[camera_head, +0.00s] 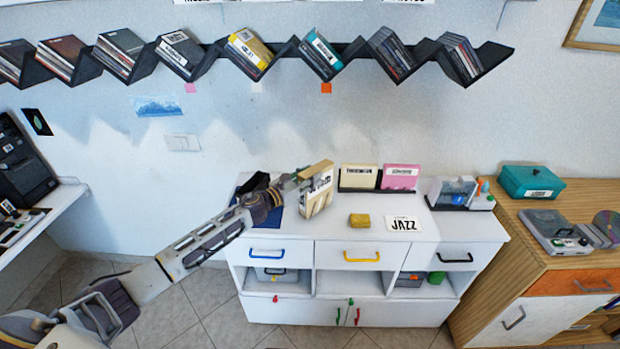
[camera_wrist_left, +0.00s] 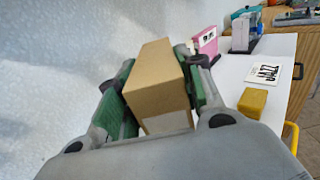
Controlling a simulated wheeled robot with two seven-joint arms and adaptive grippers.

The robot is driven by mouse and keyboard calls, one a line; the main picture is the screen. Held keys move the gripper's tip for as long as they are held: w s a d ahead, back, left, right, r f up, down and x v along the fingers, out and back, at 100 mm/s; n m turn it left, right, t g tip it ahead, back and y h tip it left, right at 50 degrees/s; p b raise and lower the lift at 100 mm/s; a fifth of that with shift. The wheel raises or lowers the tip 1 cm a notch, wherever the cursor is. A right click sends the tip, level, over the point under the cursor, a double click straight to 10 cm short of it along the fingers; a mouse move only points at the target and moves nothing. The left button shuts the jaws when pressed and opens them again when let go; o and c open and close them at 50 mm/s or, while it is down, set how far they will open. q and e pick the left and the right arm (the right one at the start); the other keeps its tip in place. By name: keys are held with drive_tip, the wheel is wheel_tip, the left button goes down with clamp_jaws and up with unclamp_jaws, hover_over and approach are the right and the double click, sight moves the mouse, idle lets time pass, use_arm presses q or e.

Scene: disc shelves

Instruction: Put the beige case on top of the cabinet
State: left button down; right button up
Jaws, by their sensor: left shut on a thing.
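A beige case (camera_head: 318,193) with a dark label on its front is at the left part of the white cabinet's top (camera_head: 350,246). My left gripper (camera_head: 292,186) is shut on this case, reaching it from the left. In the left wrist view the case (camera_wrist_left: 157,82) sits between the two green-padded fingers of my left gripper (camera_wrist_left: 160,98). The case stands upright and slightly tilted. I cannot tell whether its bottom touches the cabinet top. My right gripper does not show.
A cream case (camera_head: 359,177) and a pink case (camera_head: 400,177) stand in a dark holder at the back. A yellow block (camera_head: 359,220) and a JAZZ card (camera_head: 404,223) lie in front. A zigzag disc shelf (camera_head: 205,62) hangs above.

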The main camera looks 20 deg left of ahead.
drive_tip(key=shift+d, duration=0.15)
use_arm(q)
drive_tip(key=shift+f, duration=0.1)
drive_tip(key=c, duration=0.9)
unclamp_jaws()
drive_tip(key=shift+c, duration=0.2)
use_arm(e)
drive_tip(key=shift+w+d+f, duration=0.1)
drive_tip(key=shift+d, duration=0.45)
use_arm(q)
drive_tip(key=shift+s, duration=0.1)
drive_tip(key=b+v, duration=0.2)
drive_tip(key=v, duration=0.9)
drive_tip(key=shift+s+a, duration=0.2)
drive_tip(key=shift+s, duration=0.15)
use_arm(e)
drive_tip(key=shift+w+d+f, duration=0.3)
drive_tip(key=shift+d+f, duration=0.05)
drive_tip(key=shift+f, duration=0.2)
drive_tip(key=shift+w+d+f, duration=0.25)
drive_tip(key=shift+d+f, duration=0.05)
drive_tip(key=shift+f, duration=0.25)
